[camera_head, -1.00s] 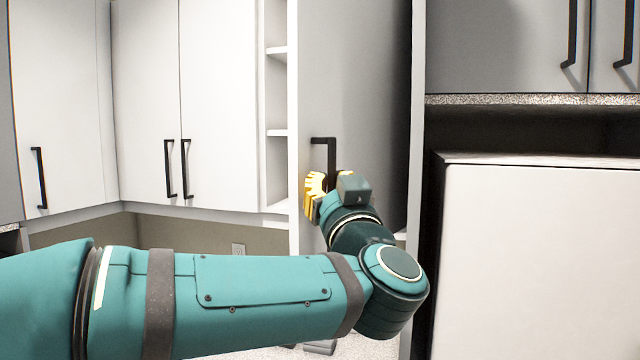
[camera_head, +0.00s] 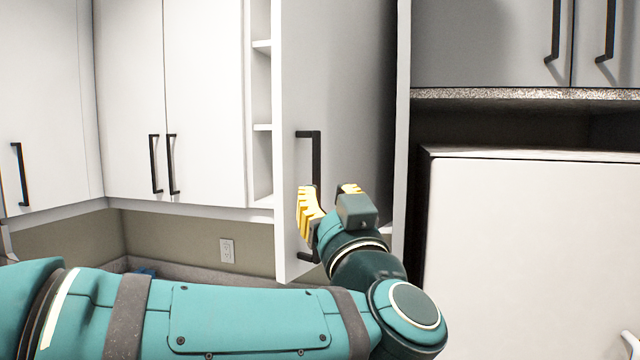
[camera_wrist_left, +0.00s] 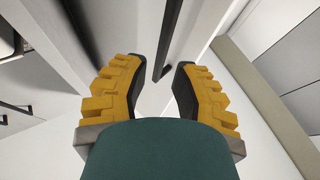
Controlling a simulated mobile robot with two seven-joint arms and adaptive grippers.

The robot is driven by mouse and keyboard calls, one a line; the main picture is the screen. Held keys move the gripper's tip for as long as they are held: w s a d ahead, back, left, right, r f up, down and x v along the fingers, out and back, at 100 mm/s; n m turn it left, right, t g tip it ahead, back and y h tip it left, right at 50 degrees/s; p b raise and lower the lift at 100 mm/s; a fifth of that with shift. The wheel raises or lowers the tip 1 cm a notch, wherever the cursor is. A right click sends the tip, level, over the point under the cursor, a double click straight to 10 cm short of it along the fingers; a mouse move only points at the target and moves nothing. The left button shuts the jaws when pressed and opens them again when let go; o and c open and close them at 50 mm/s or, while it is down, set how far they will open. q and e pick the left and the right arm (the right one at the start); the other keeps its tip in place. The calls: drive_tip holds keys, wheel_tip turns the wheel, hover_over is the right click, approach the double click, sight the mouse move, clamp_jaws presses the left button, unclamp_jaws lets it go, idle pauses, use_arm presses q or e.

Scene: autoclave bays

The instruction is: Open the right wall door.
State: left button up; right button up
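The right wall door (camera_head: 345,90) is a tall pale cabinet door standing swung out from its cabinet in the head view, its outer face toward me. Its black bar handle (camera_head: 316,158) runs vertically near its left edge. My left gripper (camera_head: 330,202) is at the lower part of this handle, its yellow fingers apart. In the left wrist view the fingers (camera_wrist_left: 150,90) are spread with a clear gap, and the dark handle bar (camera_wrist_left: 167,40) lies between and beyond their tips. Contact with the bar cannot be told. My right gripper is not in view.
Closed white wall cabinets (camera_head: 200,90) stand at the left, with narrow open shelves (camera_head: 261,85) beside the door. Grey upper cabinets (camera_head: 480,40) and a large white-fronted unit (camera_head: 530,250) are at the right. A wall outlet (camera_head: 227,250) shows below the left cabinets.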

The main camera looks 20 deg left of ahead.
use_arm(q)
drive_tip(key=v, duration=0.6)
drive_tip(key=shift+s, duration=0.25)
drive_tip(key=shift+d+f, duration=0.1)
drive_tip(key=shift+d, duration=0.05)
